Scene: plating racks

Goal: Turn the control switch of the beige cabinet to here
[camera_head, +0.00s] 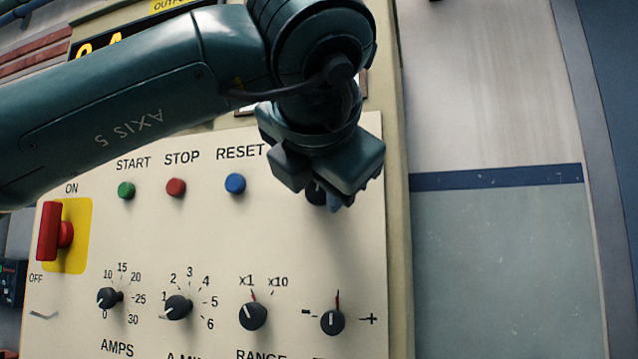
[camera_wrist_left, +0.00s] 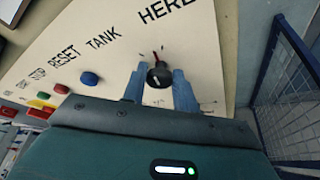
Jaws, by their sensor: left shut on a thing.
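The beige cabinet (camera_head: 205,220) fills the middle of the head view with its cream front panel. Its control switch is a small black round knob (camera_head: 314,192), right of the blue RESET button and mostly hidden behind my left gripper (camera_head: 333,197). In the left wrist view the knob (camera_wrist_left: 159,76) sits between the two blue fingers, which are shut on it. A white line shows on the knob and a red mark beside it. The words HERE and TANK are printed near it; HERE is partly cut off. My right gripper is not in view.
Green START (camera_head: 126,191), red STOP (camera_head: 176,187) and blue RESET (camera_head: 235,184) buttons lie left of the switch. Several other black knobs line the row below, including RANGE (camera_head: 253,316). A red ON/OFF handle (camera_head: 48,232) protrudes at left. A blue mesh fence (camera_wrist_left: 290,90) stands beside the panel.

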